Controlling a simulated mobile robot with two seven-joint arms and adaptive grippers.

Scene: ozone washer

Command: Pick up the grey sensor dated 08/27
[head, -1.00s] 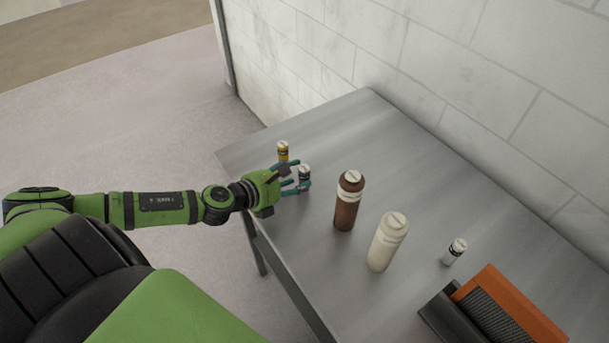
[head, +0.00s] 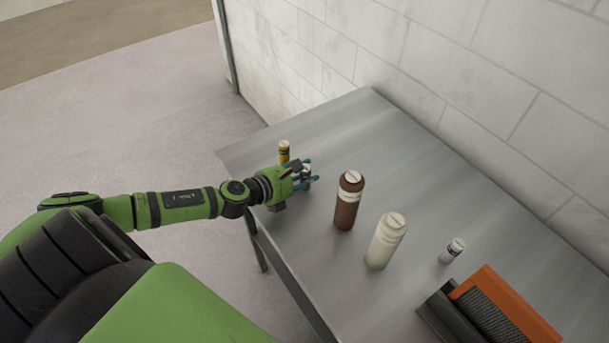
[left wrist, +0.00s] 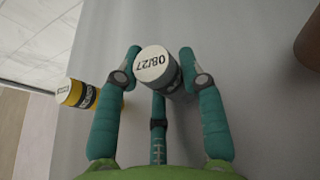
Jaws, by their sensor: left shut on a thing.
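The grey sensor (left wrist: 160,70) is a small cylinder with a white cap marked 08/27, seen in the left wrist view between the teal fingers of my left gripper (left wrist: 158,72). In the head view the sensor (head: 306,170) is mostly hidden by my left gripper (head: 302,175), which is at the far left part of the table. The left gripper is shut on the sensor. Whether the sensor touches the table is hard to tell. My right gripper is not in view.
A yellow sensor (head: 284,152) stands close beside the gripper. A brown bottle (head: 347,205), a cream bottle (head: 384,245) and another small grey-and-white cylinder (head: 451,251) stand along the metal table (head: 400,150). An orange and black object (head: 495,310) is at lower right.

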